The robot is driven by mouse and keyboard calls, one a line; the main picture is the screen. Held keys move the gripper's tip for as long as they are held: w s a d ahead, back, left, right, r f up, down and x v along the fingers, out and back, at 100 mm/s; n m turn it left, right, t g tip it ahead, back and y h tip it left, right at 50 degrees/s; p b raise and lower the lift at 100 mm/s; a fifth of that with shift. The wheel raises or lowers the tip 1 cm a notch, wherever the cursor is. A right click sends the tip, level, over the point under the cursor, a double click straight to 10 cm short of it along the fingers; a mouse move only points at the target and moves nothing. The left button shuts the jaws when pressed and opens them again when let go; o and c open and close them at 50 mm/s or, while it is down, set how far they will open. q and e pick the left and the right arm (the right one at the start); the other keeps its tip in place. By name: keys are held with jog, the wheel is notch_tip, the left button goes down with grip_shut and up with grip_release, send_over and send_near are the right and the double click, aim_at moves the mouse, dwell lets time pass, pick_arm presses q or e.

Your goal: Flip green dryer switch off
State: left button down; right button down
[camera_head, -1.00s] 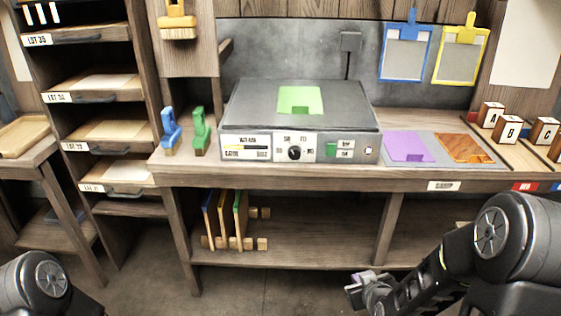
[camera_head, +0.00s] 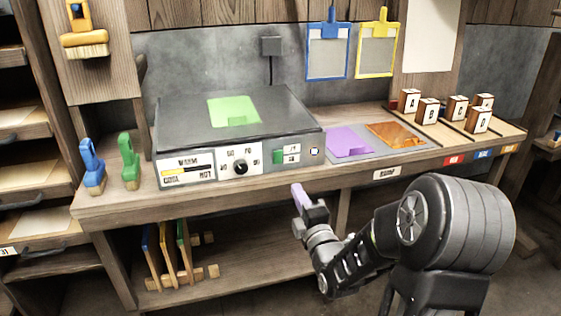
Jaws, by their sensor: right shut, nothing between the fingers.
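The grey dryer (camera_head: 170,125) stands on the bench with a green sheet (camera_head: 234,110) on its flat top. Its front panel carries a warm/cool/hot gauge (camera_head: 187,169), a round black knob (camera_head: 240,167) and a green switch (camera_head: 280,158) beside two small labels. The switch is too small to tell its position. My right gripper (camera_head: 298,192) is shut and empty, raised in front of the bench edge, below and a little right of the green switch and apart from it. My left gripper is out of view.
A purple sheet (camera_head: 348,140) and an orange sheet (camera_head: 396,134) lie right of the dryer. Lettered wooden blocks (camera_head: 427,110) stand farther right. A blue tool (camera_head: 92,165) and a green tool (camera_head: 129,160) stand left of the dryer. The bench's front edge (camera_head: 230,195) lies behind my gripper.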

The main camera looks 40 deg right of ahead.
aim_at(279, 153)
jog(key=x, duration=1.4)
jog(key=shift+f+b, duration=0.1)
jog(key=shift+b, duration=0.2)
jog(key=shift+w+b, duration=0.2)
jog(key=shift+b, duration=0.1)
jog(key=shift+r, duration=0.25)
